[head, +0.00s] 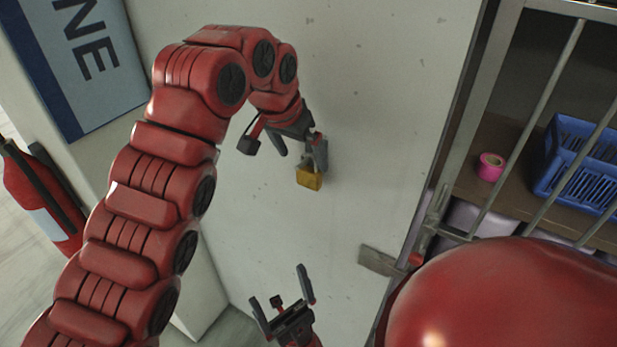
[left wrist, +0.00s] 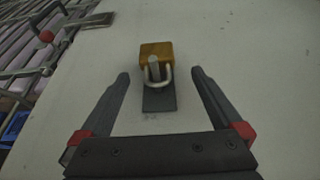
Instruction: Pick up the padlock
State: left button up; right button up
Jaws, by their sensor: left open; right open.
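The brass-coloured padlock (head: 309,178) hangs against the grey wall panel in the head view. In the left wrist view the padlock (left wrist: 157,52) shows its yellow body and a pale shackle on a dark plate (left wrist: 159,98). My left gripper (head: 300,155) is close to the padlock. In the left wrist view its open fingers (left wrist: 160,78) stand on either side of the shackle and plate, with gaps on both sides and nothing held. My right gripper (head: 279,285) is open and empty, lower down in front of the panel.
A barred gate (head: 535,100) stands at the right, with a metal latch plate (head: 382,262) beside it. Behind the bars are a pink tape roll (head: 490,166) and a blue basket (head: 585,165). A fire extinguisher (head: 40,195) is at the left. The wall panel (head: 385,90) is otherwise clear.

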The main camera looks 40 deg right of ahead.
aim_at(308, 170)
pick_arm(q)
jog(key=shift+s+d+f, duration=0.15)
jog(key=shift+d+f, duration=0.05)
jog(key=shift+f, duration=0.15)
jog(key=p+x, duration=0.4)
jog(key=x, duration=0.1)
jog(key=shift+s+a, duration=0.1)
jog(key=shift+f, duration=0.2)
jog(key=c, duration=0.3)
grip_shut()
jog(key=shift+r, duration=0.15)
